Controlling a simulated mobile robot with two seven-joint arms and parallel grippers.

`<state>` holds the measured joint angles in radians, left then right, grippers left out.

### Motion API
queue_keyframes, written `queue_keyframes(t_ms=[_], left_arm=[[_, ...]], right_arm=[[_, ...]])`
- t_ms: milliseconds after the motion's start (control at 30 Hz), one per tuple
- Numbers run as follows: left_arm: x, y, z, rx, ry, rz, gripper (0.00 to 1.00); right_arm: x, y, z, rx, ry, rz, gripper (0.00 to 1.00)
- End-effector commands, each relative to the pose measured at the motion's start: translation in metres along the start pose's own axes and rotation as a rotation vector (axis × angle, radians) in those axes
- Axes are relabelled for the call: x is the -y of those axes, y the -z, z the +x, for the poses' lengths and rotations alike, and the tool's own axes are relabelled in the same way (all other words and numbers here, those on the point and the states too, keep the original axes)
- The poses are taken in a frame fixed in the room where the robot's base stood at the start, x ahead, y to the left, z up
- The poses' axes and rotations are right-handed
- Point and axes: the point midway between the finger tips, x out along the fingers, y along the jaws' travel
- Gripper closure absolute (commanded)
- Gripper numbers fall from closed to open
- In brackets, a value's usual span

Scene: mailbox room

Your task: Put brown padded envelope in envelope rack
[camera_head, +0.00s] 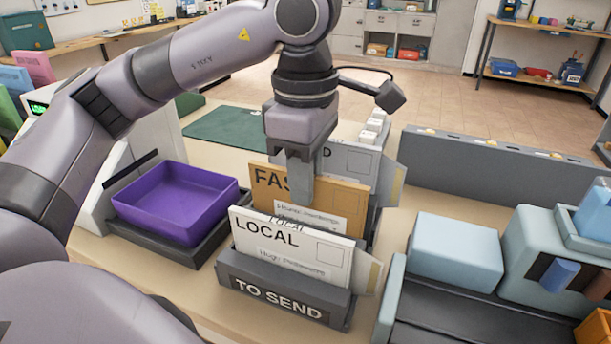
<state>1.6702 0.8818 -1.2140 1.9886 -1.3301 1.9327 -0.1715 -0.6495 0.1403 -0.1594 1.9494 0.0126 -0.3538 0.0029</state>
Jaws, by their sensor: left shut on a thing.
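The brown padded envelope (345,194), marked with letters starting "FAS", stands upright between a white "LOCAL" envelope in front and a grey-white one behind. Its lower part is hidden by the "LOCAL" envelope, so I cannot tell whether it rests on the rack's floor. The dark grey envelope rack (283,298) has "TO SEND" on its front. My left gripper (301,190) points down from above and is shut on the brown envelope's upper edge, with one finger in front of its face. My right gripper is not in view.
The white "LOCAL" envelope (290,250) fills the rack's front. A purple tray (176,203) sits on a dark base to the left. A pale blue block (455,251) and a machine stand to the right. A long grey divider (495,166) lies behind them.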

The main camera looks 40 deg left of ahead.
Motion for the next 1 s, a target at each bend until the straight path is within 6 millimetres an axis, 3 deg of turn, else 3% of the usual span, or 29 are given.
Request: queue_keyframes(t_ms=[167, 200, 267, 767, 1000], left_arm=[[0.001, 0.000, 0.003, -0.004, 0.010, 0.002, 1.00], [0.001, 0.000, 0.004, -0.004, 0.010, 0.002, 0.74], [0.001, 0.000, 0.004, -0.004, 0.010, 0.002, 0.54], [0.000, 0.000, 0.004, -0.006, 0.011, -0.002, 0.54], [0.000, 0.000, -0.014, -0.004, 0.009, -0.001, 0.54]], right_arm=[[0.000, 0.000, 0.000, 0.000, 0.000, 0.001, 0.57], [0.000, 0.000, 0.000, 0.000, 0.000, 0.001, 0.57], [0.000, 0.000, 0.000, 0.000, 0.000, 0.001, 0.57], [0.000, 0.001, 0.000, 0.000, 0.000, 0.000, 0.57], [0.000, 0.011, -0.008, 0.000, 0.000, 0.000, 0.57]])
